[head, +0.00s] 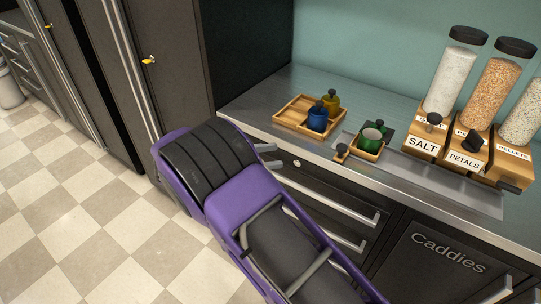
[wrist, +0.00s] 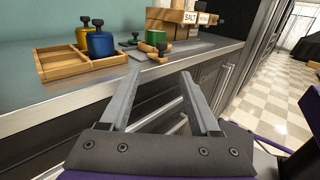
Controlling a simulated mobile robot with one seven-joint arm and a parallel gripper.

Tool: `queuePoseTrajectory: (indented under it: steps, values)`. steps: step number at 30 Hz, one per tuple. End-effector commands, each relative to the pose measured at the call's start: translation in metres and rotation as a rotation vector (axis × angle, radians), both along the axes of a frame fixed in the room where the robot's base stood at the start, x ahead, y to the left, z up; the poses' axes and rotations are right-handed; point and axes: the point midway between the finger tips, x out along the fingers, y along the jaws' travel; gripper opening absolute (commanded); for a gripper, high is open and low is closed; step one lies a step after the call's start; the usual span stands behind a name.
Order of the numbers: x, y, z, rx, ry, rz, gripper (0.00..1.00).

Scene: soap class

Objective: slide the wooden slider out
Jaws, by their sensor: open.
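A small wooden piece with a black knob, which looks like the wooden slider (head: 341,154), is at the counter's front edge, beside the green pot (head: 371,140). It also shows in the wrist view (wrist: 149,49), beyond the fingertips. Other black knobs sit on the wooden dispenser bases labelled SALT (head: 422,143) and PETALS (head: 463,160); I cannot tell whether these are sliders too. My gripper (head: 272,156) is left of the wooden piece in the head view, apart from it. In the wrist view its fingers (wrist: 160,73) are spread with nothing between them.
A wooden tray (head: 288,115) holds a blue jar (head: 317,118) and a yellow jar (head: 331,100) on the counter. Clear dispenser tubes (head: 458,75) stand at the right. Drawer handles (head: 350,213) stick out below the counter. The checkered floor (head: 80,200) is open at left.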

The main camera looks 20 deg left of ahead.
Motion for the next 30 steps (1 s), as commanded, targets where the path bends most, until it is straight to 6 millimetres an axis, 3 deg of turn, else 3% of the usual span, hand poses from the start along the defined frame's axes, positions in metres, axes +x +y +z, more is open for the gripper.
queuePoseTrajectory:
  steps: [20,30]
  values:
    - [-0.019,0.028,0.000,0.000,0.000,0.000,0.63]
    - [-0.030,0.025,0.023,0.000,0.000,0.001,0.63]
